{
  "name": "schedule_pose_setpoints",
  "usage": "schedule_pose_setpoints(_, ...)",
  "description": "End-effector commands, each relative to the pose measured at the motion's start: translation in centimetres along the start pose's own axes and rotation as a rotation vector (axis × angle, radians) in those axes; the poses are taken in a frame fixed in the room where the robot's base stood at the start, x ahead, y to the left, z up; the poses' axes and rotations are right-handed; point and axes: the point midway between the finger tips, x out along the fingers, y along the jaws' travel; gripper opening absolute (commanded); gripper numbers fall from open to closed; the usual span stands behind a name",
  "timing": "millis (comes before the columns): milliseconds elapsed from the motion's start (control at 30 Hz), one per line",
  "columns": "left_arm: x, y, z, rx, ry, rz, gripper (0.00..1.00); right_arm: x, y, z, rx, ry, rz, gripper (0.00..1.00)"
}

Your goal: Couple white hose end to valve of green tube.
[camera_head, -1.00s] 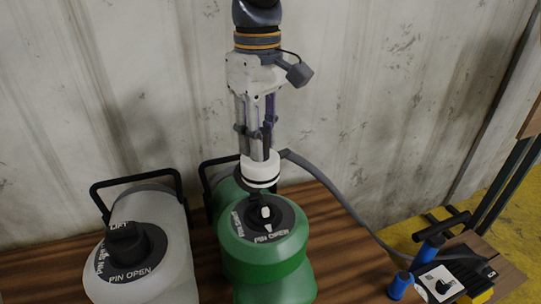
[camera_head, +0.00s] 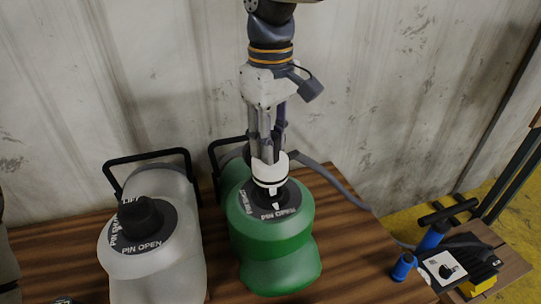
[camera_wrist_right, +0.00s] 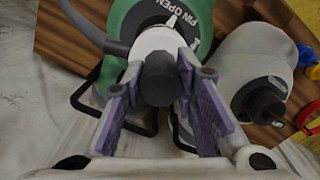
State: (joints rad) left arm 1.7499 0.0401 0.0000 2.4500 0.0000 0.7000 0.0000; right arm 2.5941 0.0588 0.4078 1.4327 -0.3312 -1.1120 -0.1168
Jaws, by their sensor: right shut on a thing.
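My right gripper (camera_head: 266,150) comes down from above, shut on the hose end's dark grey part (camera_wrist_right: 160,78). The white hose end (camera_head: 267,170) points down at the middle of the valve and hides part of it. In the right wrist view, the white collar (camera_wrist_right: 160,40) overlaps the disc's edge on the green tube (camera_wrist_right: 128,14). I cannot tell whether hose and valve are locked together. My left gripper is not in view.
The grey hose (camera_head: 335,185) runs right to a blue pump (camera_head: 432,238) beyond the table. Bare table (camera_head: 355,260) shows at right.

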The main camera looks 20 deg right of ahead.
Motion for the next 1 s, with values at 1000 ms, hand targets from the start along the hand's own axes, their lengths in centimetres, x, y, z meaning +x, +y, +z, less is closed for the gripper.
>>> schedule_pose_setpoints(1000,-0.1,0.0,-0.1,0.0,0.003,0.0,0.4,2.5,0.0,0.0,0.0,0.001,0.001,0.0)
